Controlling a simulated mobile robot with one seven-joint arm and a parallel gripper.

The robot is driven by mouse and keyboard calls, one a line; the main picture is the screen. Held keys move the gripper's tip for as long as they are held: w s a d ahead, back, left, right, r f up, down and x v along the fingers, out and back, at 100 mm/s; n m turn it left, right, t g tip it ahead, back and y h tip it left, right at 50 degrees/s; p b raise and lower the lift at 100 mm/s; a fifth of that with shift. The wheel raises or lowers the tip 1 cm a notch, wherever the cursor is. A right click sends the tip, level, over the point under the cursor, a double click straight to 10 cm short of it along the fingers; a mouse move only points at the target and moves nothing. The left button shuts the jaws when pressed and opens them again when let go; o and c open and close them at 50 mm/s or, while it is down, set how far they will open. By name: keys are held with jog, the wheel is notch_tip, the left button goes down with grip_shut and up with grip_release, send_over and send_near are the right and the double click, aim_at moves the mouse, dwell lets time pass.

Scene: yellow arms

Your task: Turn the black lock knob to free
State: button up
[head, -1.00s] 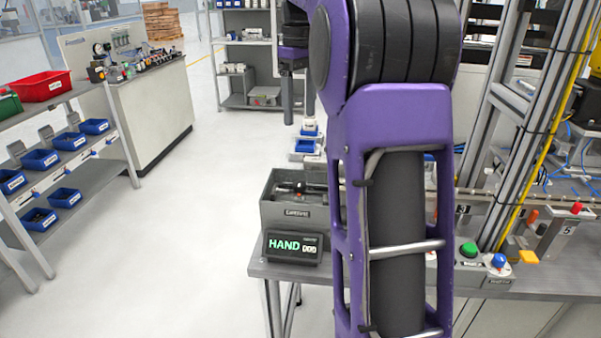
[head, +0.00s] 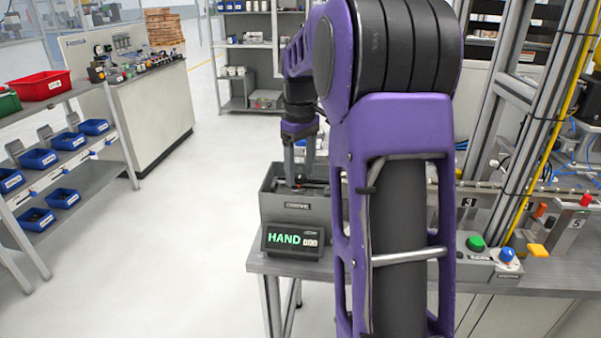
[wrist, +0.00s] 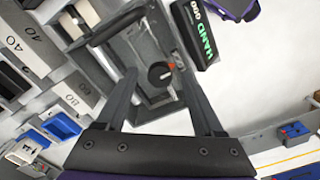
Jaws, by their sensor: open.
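The black lock knob (wrist: 159,75) shows in the wrist view as a small round knob with a light mark, inside a grey open-topped box (wrist: 121,46). A small red mark (wrist: 173,67) lies beside it. My gripper (wrist: 157,80) is open, with one dark finger on each side of the knob in the picture; I cannot tell whether they touch it. In the head view my gripper (head: 299,183) points down into the grey box (head: 283,206) at the bench's left end. The knob is not clear in that view.
A black display reading HAND (head: 292,241) stands in front of the box at the bench edge. A green button (head: 475,242), a blue button (head: 507,254) and metal posts stand to the right. Blue bins (wrist: 63,124) show in the wrist view. Open floor lies left of the bench.

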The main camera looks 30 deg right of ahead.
jog(key=shift+f, duration=0.2)
grip_shut()
dwell(0.3)
